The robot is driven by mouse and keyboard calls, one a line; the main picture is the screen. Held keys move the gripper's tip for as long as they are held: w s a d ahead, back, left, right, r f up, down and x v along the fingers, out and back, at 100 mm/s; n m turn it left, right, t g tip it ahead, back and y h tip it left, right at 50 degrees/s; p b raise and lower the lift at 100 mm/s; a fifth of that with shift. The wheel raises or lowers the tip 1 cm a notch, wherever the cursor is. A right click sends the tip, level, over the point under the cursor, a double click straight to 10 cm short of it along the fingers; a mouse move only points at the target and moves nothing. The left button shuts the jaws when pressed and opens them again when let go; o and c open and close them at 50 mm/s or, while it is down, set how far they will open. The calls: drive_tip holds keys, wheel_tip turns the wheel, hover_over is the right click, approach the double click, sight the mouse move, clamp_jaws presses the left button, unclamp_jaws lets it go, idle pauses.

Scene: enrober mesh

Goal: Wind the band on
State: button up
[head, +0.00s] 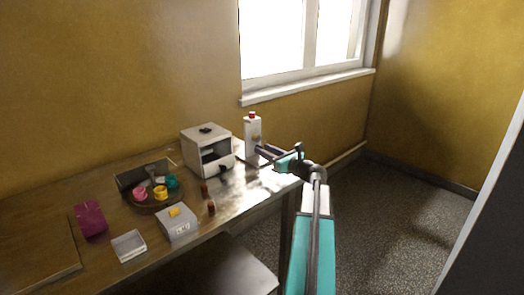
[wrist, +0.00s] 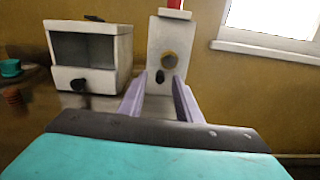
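A tall white panel unit (head: 252,133) with a red top stands at the table's far right end. In the wrist view the panel (wrist: 158,40) carries a yellowish round part (wrist: 169,60) and a small black knob (wrist: 160,76) below it. My gripper (head: 260,151) is in front of this panel. In the wrist view its two purple fingers (wrist: 159,88) are apart, with the knob showing between their tips. Contact with the knob cannot be told. I cannot make out a band in either view.
A white box with an open front (head: 195,140) stands left of the panel; it has a black knob (wrist: 78,85). Pink, yellow and teal pieces sit on a round tray (head: 148,204). A grey box (head: 178,224), white tray (head: 128,246) and small brown pieces (head: 211,208) lie nearer.

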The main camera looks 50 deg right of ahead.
drive_tip(key=shift+w, duration=0.65)
drive_tip(key=shift+c, duration=0.3)
clamp_jaws()
drive_tip(key=shift+a, duration=0.25)
drive_tip(key=shift+s+d, duration=0.1)
drive_tip(key=shift+d, duration=0.1)
drive_tip(key=shift+r, duration=0.1)
drive_tip(key=shift+d+m+p, duration=0.1)
drive_tip(key=shift+m+p, duration=0.25)
drive_tip(key=shift+m, duration=0.05)
